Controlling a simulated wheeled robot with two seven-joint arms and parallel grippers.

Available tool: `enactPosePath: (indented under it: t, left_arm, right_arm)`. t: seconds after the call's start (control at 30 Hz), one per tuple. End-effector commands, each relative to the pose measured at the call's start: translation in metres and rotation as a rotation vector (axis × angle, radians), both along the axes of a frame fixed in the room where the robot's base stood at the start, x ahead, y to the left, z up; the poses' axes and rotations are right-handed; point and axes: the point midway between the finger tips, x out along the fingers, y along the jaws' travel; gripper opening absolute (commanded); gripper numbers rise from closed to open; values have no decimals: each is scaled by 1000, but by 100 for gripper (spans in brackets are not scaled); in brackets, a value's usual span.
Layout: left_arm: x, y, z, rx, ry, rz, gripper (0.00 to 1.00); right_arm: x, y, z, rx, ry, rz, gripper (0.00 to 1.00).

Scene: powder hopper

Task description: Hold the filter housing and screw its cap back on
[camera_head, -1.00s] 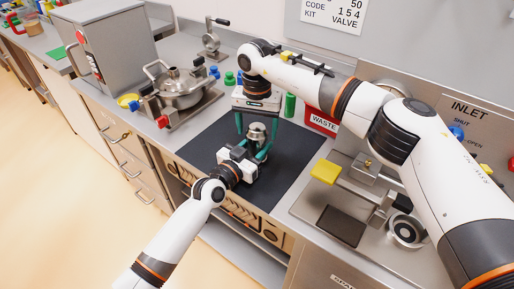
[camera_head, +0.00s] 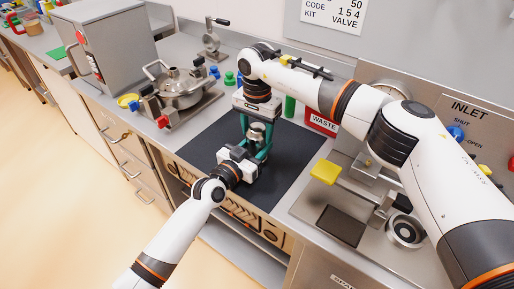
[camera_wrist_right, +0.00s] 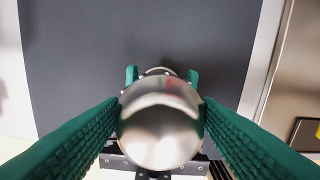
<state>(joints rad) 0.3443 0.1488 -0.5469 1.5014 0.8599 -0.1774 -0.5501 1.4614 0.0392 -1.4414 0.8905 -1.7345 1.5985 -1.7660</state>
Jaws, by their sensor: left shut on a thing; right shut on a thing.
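The filter housing with its round steel cap stands over the dark mat (camera_head: 205,137). The metal cap (camera_wrist_right: 160,124) fills the middle of the right wrist view, seen from above. My right gripper (camera_head: 256,131) comes down from above and is shut on the cap, with a green finger on each side. My left gripper (camera_head: 255,152) reaches in low from the front and is shut on the housing (camera_wrist_right: 158,71), below the cap. Most of the housing is hidden by the cap and the fingers. I cannot tell how far the cap sits on the thread.
A steel lidded vessel (camera_head: 183,88) stands at the left, by a grey cabinet (camera_head: 108,45). Green bottles and a red waste bin (camera_head: 321,122) are behind the mat. The inlet station with a yellow pad (camera_head: 325,171) is at the right. The mat's right part is clear.

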Motion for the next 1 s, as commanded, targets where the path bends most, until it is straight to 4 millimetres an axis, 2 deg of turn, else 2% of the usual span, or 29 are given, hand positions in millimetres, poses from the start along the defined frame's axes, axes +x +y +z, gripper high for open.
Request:
enactPosePath:
  t: [1.0]
  left_arm:
    - [0, 0, -1, 2, 2, 0, 0]
  right_arm:
    - [0, 0, -1, 3, 1, -2361, 29]
